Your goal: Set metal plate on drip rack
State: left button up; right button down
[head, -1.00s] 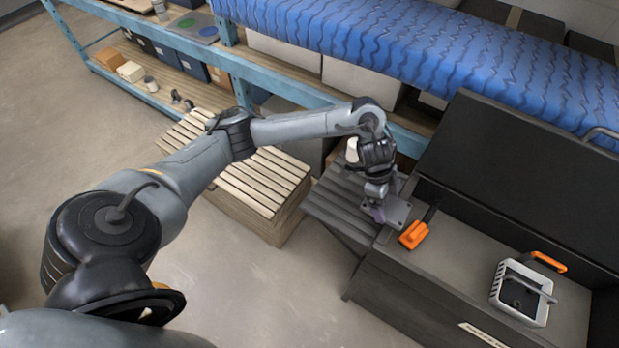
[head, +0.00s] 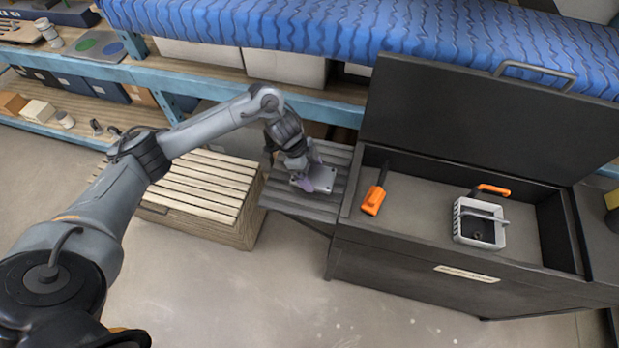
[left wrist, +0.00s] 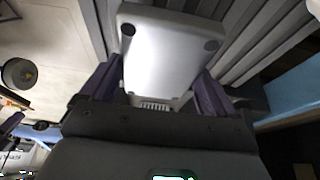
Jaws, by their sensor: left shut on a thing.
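The metal plate (head: 325,173) is a small grey square with dark holes near its corners. My left gripper (head: 312,182) is shut on it, with its purple fingers at the plate's edges. The dark slatted rack (head: 285,196) on the left side of the black chest lies directly under the plate. Whether the plate touches the slats cannot be told. In the left wrist view the plate (left wrist: 165,48) sits between the two fingers (left wrist: 158,88), with grey slats (left wrist: 245,35) behind it. My right gripper is not in view.
The black chest (head: 420,254) stands open to the right, its lid upright. An orange-handled tool (head: 374,200) and a white-framed box (head: 481,224) lie in it. A wooden slatted crate (head: 205,185) stands left of the rack. A blue-covered shelf (head: 330,32) runs behind.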

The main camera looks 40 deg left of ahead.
aim_at(310, 178)
pick_arm(q)
jog(key=shift+a+f, duration=0.15)
jog(key=shift+a, duration=0.1)
notch_tip(310, 178, down, 4)
jog(key=shift+s+r, duration=0.1)
jog(key=shift+r, duration=0.15)
jog(key=shift+f, duration=0.2)
jog(key=shift+f, duration=0.1)
jog(key=o, duration=1.1)
jog(key=shift+f, duration=0.1)
